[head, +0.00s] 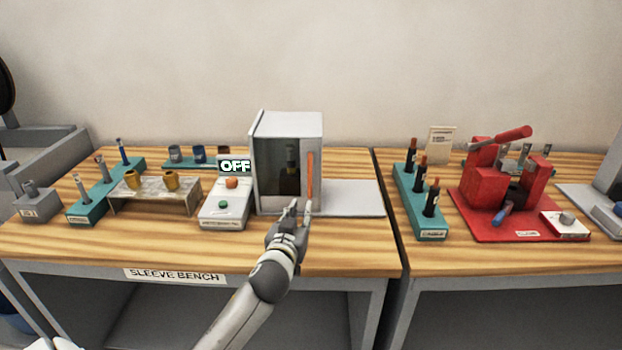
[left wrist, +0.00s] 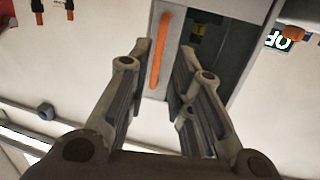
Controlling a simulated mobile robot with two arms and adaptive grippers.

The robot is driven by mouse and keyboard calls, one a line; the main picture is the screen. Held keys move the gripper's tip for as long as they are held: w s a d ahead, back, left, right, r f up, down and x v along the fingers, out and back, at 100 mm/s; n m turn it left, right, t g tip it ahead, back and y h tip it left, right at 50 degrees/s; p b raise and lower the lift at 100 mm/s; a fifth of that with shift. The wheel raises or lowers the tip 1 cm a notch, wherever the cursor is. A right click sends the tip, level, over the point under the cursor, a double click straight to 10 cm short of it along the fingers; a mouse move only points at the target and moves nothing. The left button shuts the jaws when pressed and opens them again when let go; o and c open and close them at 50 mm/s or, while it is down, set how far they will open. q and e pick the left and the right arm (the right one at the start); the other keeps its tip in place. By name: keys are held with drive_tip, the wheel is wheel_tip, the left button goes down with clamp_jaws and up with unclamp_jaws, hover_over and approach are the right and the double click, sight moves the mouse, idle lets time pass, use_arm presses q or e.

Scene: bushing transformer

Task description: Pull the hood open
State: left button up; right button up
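The hood (head: 286,162) is a grey box with a dark see-through front, standing on the sleeve bench. An orange upright handle (head: 310,176) runs along the right side of its front. A dark object shows dimly behind the front panel. My left gripper (head: 300,206) is just in front of the hood, near the handle's lower end. In the left wrist view, the gripper's two fingers (left wrist: 164,52) are spread apart, and the orange handle (left wrist: 160,50) shows beyond and between them, nearer the left finger. I see no clear contact. My right gripper is not in view.
A small stand (head: 155,193) with yellow sleeves is further left. A flat grey plate (head: 350,198) extends right of the hood. A red press (head: 490,185) stands on the right bench.

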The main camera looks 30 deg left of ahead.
sight(309, 180)
use_arm(q)
drive_tip(key=shift+t, duration=0.6)
drive_tip(key=r+x, duration=0.1)
drive_tip(key=x, duration=0.3)
drive_tip(key=p+x, duration=0.1)
drive_tip(key=x, duration=0.3)
drive_tip(key=r+p+x, duration=0.1)
drive_tip(key=x, duration=0.3)
drive_tip(key=shift+w+a+r, duration=0.1)
drive_tip(key=shift+a+r, duration=0.2)
drive_tip(key=shift+r, duration=0.05)
clamp_jaws()
